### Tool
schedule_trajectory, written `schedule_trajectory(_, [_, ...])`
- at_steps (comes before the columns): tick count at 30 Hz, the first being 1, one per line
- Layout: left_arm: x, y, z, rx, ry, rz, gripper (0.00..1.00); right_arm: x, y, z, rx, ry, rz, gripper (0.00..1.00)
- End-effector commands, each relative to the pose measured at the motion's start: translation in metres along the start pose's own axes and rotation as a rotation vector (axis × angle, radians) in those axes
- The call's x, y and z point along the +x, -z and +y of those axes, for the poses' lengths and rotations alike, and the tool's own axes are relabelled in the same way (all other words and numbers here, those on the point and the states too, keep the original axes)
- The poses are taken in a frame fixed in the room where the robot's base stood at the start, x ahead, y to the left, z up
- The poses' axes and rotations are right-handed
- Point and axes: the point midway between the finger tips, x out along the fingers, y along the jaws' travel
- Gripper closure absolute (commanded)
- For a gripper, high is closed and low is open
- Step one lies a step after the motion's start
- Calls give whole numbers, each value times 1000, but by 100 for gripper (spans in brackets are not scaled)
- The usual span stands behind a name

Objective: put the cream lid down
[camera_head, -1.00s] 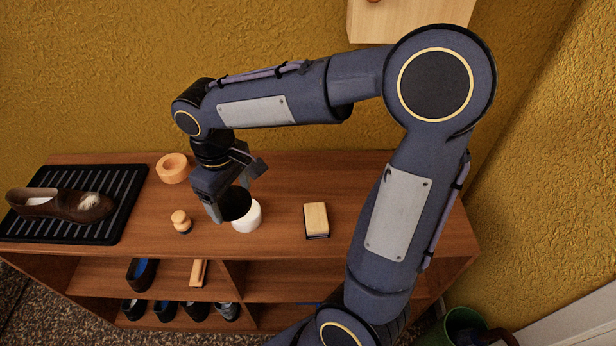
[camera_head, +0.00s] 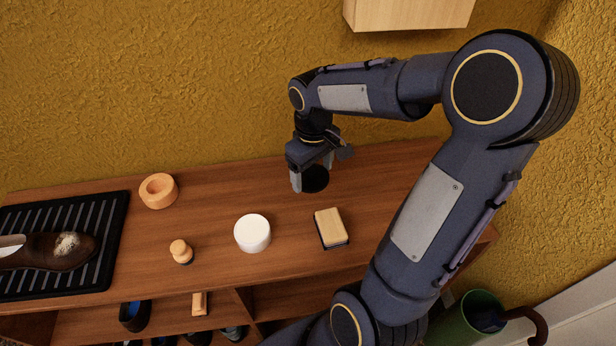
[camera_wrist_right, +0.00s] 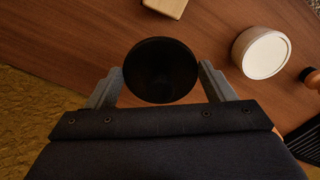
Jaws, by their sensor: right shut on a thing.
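My right gripper (camera_head: 318,168) is shut on the black round cream lid (camera_head: 315,180), over the back of the wooden shelf top. In the right wrist view the lid (camera_wrist_right: 161,70) sits between the two fingers (camera_wrist_right: 161,86). I cannot tell whether the lid touches the wood or hangs just above it. The white cream jar (camera_head: 252,234) stands to the lower left of the lid, apart from it; it also shows at the right of the wrist view (camera_wrist_right: 262,53). My left gripper is not in view.
A wood-backed brush (camera_head: 330,227) lies in front of the lid. A knobbed wooden dauber (camera_head: 181,251), a wooden ring-shaped bowl (camera_head: 158,191) and a brown shoe (camera_head: 60,250) on a black ribbed tray (camera_head: 115,225) are further left. Shelf top (camera_head: 225,195) between bowl and gripper is clear.

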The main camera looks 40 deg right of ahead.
Motion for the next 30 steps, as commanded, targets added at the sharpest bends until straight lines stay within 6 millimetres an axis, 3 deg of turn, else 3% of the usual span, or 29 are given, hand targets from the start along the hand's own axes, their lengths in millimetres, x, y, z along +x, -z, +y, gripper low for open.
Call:
schedule_trajectory(4, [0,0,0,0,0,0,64,30,23,15,0,2,-6,46])
schedule_trajectory(10, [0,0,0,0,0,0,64,53,42,26,0,0,-2,46])
schedule_trajectory(16, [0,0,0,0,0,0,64,63,49,31,0,0,0,46])
schedule_trajectory(22, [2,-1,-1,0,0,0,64,92,49,31,-2,0,-3,46])
schedule_trajectory(30, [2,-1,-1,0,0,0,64,94,49,31,-1,-1,1,46])
